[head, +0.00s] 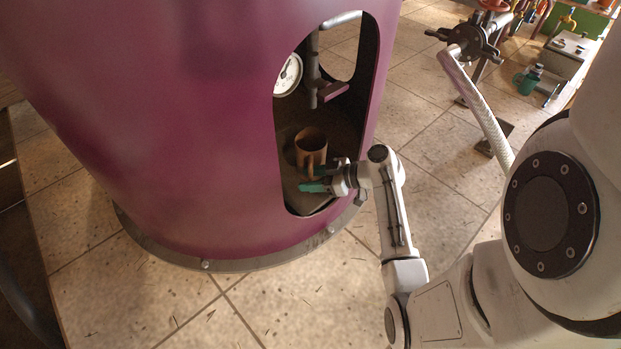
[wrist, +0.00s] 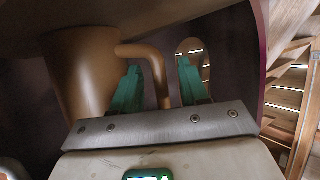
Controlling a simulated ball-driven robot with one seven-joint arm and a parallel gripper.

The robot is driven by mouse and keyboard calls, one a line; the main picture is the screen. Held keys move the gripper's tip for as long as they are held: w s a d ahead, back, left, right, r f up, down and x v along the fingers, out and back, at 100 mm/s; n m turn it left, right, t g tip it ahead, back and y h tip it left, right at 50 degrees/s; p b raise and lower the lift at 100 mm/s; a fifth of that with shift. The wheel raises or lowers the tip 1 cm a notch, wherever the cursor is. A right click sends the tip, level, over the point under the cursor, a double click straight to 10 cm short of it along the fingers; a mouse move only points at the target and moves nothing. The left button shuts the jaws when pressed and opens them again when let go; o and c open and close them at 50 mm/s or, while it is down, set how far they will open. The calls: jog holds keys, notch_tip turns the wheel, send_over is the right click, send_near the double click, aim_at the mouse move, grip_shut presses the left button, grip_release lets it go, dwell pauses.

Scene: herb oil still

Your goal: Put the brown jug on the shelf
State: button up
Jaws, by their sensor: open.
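The brown jug (head: 311,143) stands upright inside the opening of the large purple still, on the dark floor of the recess. My gripper (head: 312,180) reaches into the opening from the right, with its teal fingers at the near side of the jug. In the wrist view the jug (wrist: 82,75) fills the left side, and its curved handle shows between the two open teal fingers of my gripper (wrist: 158,85). I cannot tell whether either finger touches the handle. I cannot make out a shelf for certain.
The purple still (head: 170,130) surrounds the recess, and its rim is close to my wrist. A pipe with a tap (head: 314,85) hangs above the jug, beside a round gauge (head: 288,75). A valve with a hose (head: 470,45) stands to the right on the tiled floor.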

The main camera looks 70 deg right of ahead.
jog(key=v, duration=1.1)
jog(key=w+a+f+g+y, duration=0.1)
jog(key=w+a+f+g, duration=0.15)
jog(key=a, duration=0.55)
jog(key=w+a+f+g+y, duration=0.2)
jog(key=a+f+g, duration=0.2)
jog(key=a, duration=0.4)
jog(key=s+a+m+g+h, duration=0.2)
jog(key=s+a+g+h, duration=0.3)
jog(key=a, duration=0.5)
jog(key=shift+s+r+g+b, duration=0.35)
jog(key=shift+s+r, duration=0.05)
jog(key=shift+r, duration=0.05)
jog(key=shift+a, duration=0.1)
jog(key=shift+c, duration=0.3)
